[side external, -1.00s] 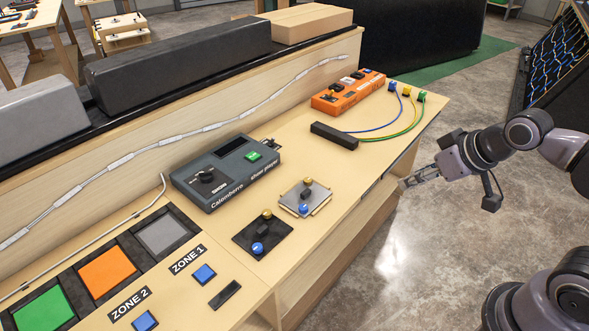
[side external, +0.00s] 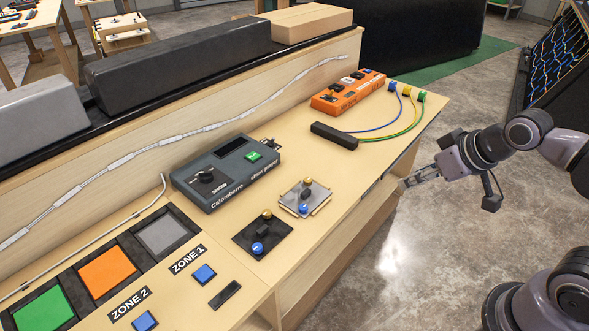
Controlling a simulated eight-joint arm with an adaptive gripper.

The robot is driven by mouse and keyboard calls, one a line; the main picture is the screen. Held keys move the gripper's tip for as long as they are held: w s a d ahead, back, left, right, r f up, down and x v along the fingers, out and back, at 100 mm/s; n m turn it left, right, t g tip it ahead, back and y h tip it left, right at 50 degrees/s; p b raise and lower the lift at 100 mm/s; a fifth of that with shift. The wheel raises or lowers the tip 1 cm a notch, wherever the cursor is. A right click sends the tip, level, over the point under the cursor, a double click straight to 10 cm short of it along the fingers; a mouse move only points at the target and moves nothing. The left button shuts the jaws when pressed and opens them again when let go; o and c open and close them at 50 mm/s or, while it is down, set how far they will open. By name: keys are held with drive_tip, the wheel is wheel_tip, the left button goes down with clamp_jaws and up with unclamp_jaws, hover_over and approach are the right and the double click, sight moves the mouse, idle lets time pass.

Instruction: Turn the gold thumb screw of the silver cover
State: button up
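The silver cover (side external: 316,199) is a small plate lying on the wooden bench top, right of the middle. Its gold thumb screw (side external: 307,182) stands at its back edge, and a blue knob (side external: 304,208) is at its front. A similar black cover (side external: 249,236) lies left of it, with its own gold screw (side external: 267,214) and blue knob (side external: 257,248). My gripper (side external: 408,184) is beyond the bench's front edge, to the right of the silver cover and clear of it. Its fingers point left and hold nothing visible; their gap is too small to judge.
A grey show player box (side external: 225,172) stands behind the covers. An orange box (side external: 347,91), a black bar (side external: 334,135) and colored cables (side external: 398,122) are at the right end. Blue buttons (side external: 204,274) and colored pads (side external: 107,271) are at left. Bench around the silver cover's right is bare.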

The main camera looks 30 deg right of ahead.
drive_tip(key=shift+o, duration=0.8)
drive_tip(key=w+r+m+g, duration=0.2)
drive_tip(key=w+r+m, duration=0.25)
drive_tip(key=w, duration=0.45)
drive_tip(key=m+g, duration=0.5)
drive_tip(key=m, duration=0.8)
hover_over(308, 180)
wheel_tip(308, 180, down, 15)
wheel_tip(308, 180, down, 11)
drive_tip(key=shift+r, duration=0.2)
clamp_jaws()
